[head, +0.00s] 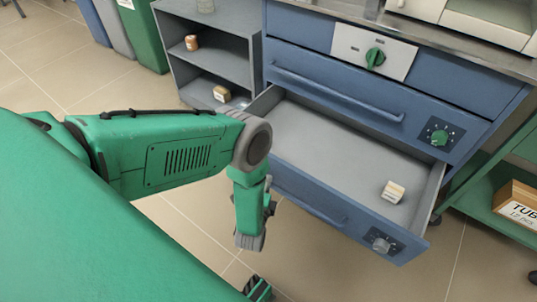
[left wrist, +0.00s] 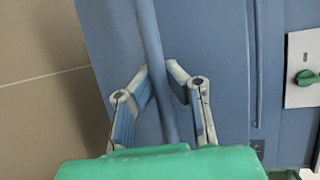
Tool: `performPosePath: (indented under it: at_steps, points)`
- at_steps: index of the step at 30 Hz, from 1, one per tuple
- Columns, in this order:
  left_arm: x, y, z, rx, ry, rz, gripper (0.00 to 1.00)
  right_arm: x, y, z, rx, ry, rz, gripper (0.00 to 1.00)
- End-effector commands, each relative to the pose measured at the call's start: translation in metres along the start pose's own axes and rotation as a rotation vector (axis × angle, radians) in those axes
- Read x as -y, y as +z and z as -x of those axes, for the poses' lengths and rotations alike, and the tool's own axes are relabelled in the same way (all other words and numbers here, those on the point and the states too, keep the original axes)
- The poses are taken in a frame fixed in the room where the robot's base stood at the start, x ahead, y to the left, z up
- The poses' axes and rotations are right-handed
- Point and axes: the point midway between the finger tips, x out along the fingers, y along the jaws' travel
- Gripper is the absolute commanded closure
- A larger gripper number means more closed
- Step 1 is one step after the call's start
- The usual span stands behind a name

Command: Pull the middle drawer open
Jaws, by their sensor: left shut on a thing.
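The middle drawer (head: 395,224) of the blue cabinet stands well out, and its grey inside shows in the head view. A small cream and brown block (head: 393,191) lies in it near the front right. My left gripper (left wrist: 158,68) is shut on the drawer's bar handle (left wrist: 150,35), with one finger on each side of it in the left wrist view. In the head view my left forearm and wrist hide the drawer's left front and the gripped part of the handle (head: 322,212).
Above is a closed drawer with a handle (head: 338,92) and a green dial (head: 439,138). An open grey shelf unit (head: 213,66) stands left of the cabinet. A green cart (head: 480,180) with a cardboard box (head: 515,205) stands at the right. Tiled floor lies clear in front.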

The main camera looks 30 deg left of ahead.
Motion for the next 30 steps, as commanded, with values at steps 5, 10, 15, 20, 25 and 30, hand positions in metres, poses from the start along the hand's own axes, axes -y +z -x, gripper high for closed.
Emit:
performPosePath:
  at_steps: [5,10,15,20,25,30]
  points:
    - [-0.004,-0.002,0.003,-0.006,0.011,0.001,0.67,0.0,0.0,0.0,0.0,0.0,0.0,0.6]
    - [-0.002,-0.001,0.002,-0.003,0.006,0.001,0.67,0.0,0.0,0.0,0.0,0.0,0.0,0.6]
    - [-0.001,-0.001,0.004,-0.003,0.005,0.001,0.67,0.0,0.002,0.0,-0.001,0.0,0.0,0.6]
    - [-0.002,-0.002,0.023,-0.005,0.007,0.001,0.67,0.0,0.002,0.001,-0.002,0.0,0.0,0.6]
    - [-0.002,-0.003,0.06,-0.007,0.009,-0.001,0.67,0.0,0.002,0.001,-0.002,0.0,0.0,0.6]
    - [-0.003,-0.002,0.093,-0.005,0.009,-0.001,0.67,0.0,0.001,0.001,-0.002,0.0,0.0,0.6]
